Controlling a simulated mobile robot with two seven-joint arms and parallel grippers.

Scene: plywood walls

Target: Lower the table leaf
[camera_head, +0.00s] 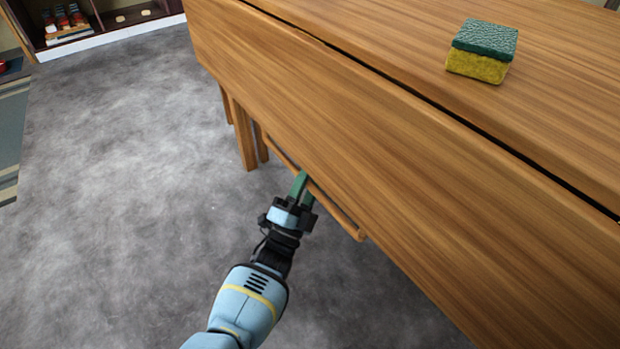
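The wooden table leaf (390,150) runs from the top left to the lower right, along the near side of the fixed tabletop (560,90). A dark gap separates the two. The leaf's exact tilt is hard to judge. A thin wooden bar (345,220) shows under the leaf's near edge. My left gripper (304,184) is at this bar, below the leaf's edge, with its green fingers pointing up. The fingertips are partly hidden by the bar and leaf, so their grip on the bar cannot be told. My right gripper is not in view.
A green and yellow sponge (482,52) lies on the fixed tabletop. Wooden table legs (241,135) stand under the leaf. The grey floor (120,200) to the left is clear. A shelf unit (105,22) and a striped rug (12,140) are at the far left.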

